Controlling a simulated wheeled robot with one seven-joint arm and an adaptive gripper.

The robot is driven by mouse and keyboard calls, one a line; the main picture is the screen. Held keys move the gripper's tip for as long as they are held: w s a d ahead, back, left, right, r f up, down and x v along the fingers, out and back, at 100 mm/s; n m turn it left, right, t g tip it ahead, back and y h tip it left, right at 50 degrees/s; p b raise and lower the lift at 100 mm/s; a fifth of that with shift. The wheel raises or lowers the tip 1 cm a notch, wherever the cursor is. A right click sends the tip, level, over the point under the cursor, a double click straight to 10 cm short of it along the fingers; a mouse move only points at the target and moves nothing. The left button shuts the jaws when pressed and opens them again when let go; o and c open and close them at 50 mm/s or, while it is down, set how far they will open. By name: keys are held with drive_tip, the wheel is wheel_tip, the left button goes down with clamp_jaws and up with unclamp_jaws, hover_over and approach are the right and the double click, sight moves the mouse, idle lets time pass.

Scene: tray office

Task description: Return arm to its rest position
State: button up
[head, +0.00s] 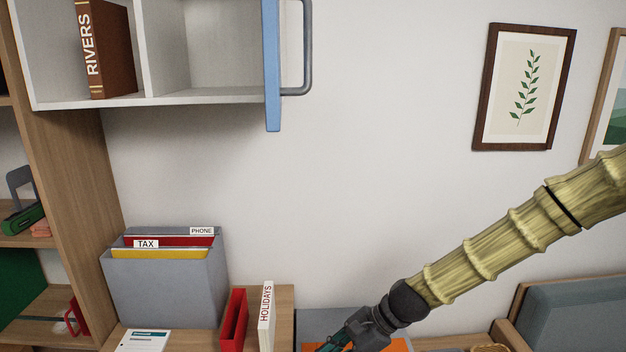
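My arm comes in from the right edge as a thick, ridged, yellow-green link and slopes down to the left. It ends in a dark wrist and my gripper (345,338) at the bottom of the head view. The gripper points down and left, in front of the low surface beside a white HOLIDAYS book (266,318). Its fingertips are cut off by the bottom edge, so I cannot tell whether it is open or shut, or whether it holds anything.
A wall cabinet (205,100) with its blue door (272,70) swung open and a grey handle (307,50) hangs upper left. A grey file box (165,295) and red holder (233,320) stand below. A framed leaf print (483,90) hangs right. The middle wall is clear.

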drive_tip(key=s+d+f+n+h+b, duration=0.1)
drive_tip(key=s+d+f+n+h, duration=0.15)
drive_tip(key=s+f, duration=0.45)
drive_tip(key=s+d+f+n+h+b, duration=0.1)
drive_tip(key=s+d+f+b, duration=0.15)
drive_tip(key=f, duration=0.75)
drive_tip(key=s+d+f+n+h, duration=0.25)
drive_tip(key=s+f, duration=0.25)
drive_tip(key=f, duration=0.4)
drive_tip(key=s+d+f+n+h+b, duration=0.1)
drive_tip(key=s+d+f+n, duration=0.3)
drive_tip(key=s, duration=0.4)
drive_tip(key=s+d+f+n+h+b, duration=0.1)
drive_tip(key=s+d+f+n+b, duration=0.2)
drive_tip(key=s+d+f, duration=0.4)
drive_tip(key=shift+s+f+n+h, duration=0.35)
drive_tip(key=shift+s+n, duration=0.25)
drive_tip(key=shift+s, duration=0.25)
